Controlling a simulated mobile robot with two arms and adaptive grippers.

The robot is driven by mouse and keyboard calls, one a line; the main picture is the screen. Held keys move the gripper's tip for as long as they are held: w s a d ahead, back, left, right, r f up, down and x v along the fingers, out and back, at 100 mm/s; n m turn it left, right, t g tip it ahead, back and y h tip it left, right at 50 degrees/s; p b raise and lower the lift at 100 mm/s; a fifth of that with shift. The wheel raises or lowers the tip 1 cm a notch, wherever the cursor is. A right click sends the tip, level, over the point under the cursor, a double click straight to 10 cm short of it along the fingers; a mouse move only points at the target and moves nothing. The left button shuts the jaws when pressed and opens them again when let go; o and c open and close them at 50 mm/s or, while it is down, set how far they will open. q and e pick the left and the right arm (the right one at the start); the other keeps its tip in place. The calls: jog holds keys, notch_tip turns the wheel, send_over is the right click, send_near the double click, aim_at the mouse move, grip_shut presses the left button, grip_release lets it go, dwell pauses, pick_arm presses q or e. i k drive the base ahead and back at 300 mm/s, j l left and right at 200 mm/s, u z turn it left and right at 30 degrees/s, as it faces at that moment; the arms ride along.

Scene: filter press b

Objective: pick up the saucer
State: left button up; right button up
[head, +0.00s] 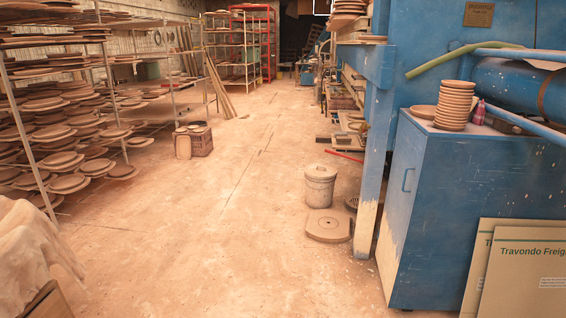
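Several round, clay-coloured, saucer-like pieces are in the head view, and I cannot tell which one is the saucer. A tall stack of round dishes (455,105) stands on top of the blue cabinet (450,190) at the right. A shallow round dish (423,112) lies just left of that stack. Many flat round pieces (70,184) sit on the shelves at the left. Neither of my grippers is in view.
Open dusty floor (210,250) runs down the middle. A lidded bucket (320,186) and a flat round-ended block (328,226) stand left of the blue post. A basket (200,140) stands by the shelves. Boards (520,275) lean at the lower right; a draped cloth (35,245) is lower left.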

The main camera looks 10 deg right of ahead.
aim_at(458, 85)
jog(key=i+z, duration=0.3)
jog(key=i, duration=0.15)
jog(key=i+z, duration=0.3)
jog(key=i, duration=0.15)
jog(key=i+j+z, duration=0.3)
jog(key=i, duration=0.15)
jog(key=i+j+z, duration=0.3)
jog(key=i+l, duration=0.05)
jog(key=i, duration=0.1)
